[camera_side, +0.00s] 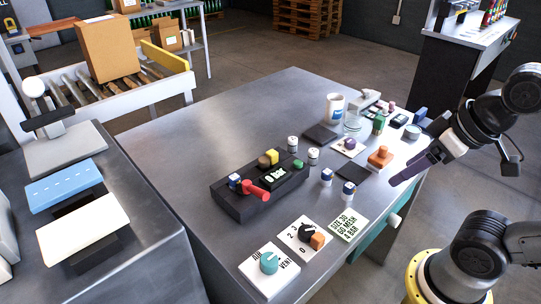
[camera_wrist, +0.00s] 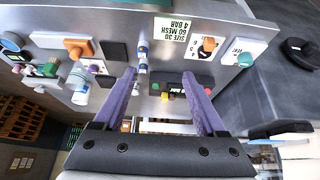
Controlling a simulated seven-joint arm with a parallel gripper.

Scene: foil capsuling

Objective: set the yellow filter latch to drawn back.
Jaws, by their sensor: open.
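The yellow filter latch (camera_side: 272,156) appears as a small yellow block on the dark pressure unit (camera_side: 240,206) in the middle of the steel table, behind its "0 bar" display. In the wrist view a small yellow patch (camera_wrist: 165,97) shows on the unit, partly hidden, between my fingers. I cannot tell the latch's position along its travel. My gripper (camera_side: 398,182) has purple fingers and is off at the table's right side, well away from the unit. In the wrist view my gripper (camera_wrist: 159,74) is open, with nothing between its fingertips.
The unit also carries a red lever (camera_side: 256,190), a blue-and-white knob (camera_side: 235,181) and a green button (camera_side: 298,163). Dial plates (camera_side: 256,283) lie in front. The table's left part is clear.

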